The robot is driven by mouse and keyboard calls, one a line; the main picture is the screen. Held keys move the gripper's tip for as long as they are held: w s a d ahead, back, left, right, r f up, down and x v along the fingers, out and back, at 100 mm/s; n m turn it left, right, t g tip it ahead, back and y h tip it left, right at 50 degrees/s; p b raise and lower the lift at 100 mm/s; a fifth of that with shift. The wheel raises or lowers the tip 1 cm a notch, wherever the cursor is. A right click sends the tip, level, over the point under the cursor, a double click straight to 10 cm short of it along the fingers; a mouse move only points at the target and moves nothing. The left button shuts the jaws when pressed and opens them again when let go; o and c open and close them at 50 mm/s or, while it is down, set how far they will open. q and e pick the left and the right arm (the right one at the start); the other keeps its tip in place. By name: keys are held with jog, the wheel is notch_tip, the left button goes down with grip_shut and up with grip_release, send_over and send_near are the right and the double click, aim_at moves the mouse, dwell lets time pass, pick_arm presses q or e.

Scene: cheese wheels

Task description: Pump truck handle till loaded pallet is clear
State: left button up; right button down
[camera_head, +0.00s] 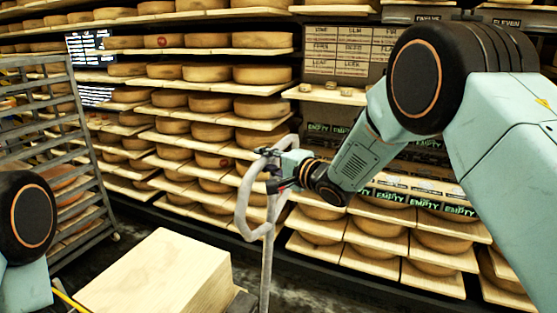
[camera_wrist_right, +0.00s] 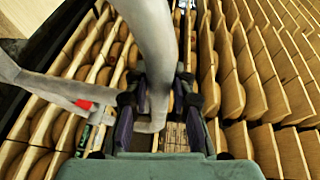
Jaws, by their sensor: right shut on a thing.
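The truck handle (camera_head: 246,195) is a grey loop on an upright shaft in the middle of the head view. My right gripper (camera_head: 274,172) is at the upper right of the loop and shut on it. In the right wrist view the grey handle (camera_wrist_right: 152,50) passes between the two dark fingers of my right gripper (camera_wrist_right: 158,105). A small red part shows on the handle's crossbar. A pale wooden stack (camera_head: 160,275) stands at the bottom, left of the shaft; the truck's base and the pallet's underside are hidden. My left gripper is out of view; only part of that arm shows.
Wooden shelves with many cheese wheels (camera_head: 208,103) fill the back. A metal rack (camera_head: 85,130) stands at the left. Signs reading EMPTY (camera_head: 395,197) mark shelves behind my right arm. Dark floor shows around the handle's shaft.

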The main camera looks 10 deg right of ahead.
jog(key=shift+w+a+r, duration=0.2)
jog(key=shift+w+a, duration=0.15)
jog(key=shift+a, duration=0.15)
jog(key=shift+w+a+f, duration=0.15)
jog(key=shift+w+a, duration=0.15)
jog(key=shift+a, duration=0.15)
jog(key=shift+d, duration=0.1)
jog(key=c, duration=1.4)
grip_release()
jog(key=shift+s+d, duration=0.1)
jog(key=shift+o, duration=1.4)
jog(key=shift+s+d, duration=0.25)
jog(key=shift+s, duration=0.1)
jog(key=v, duration=1.1)
jog(key=shift+r, duration=0.2)
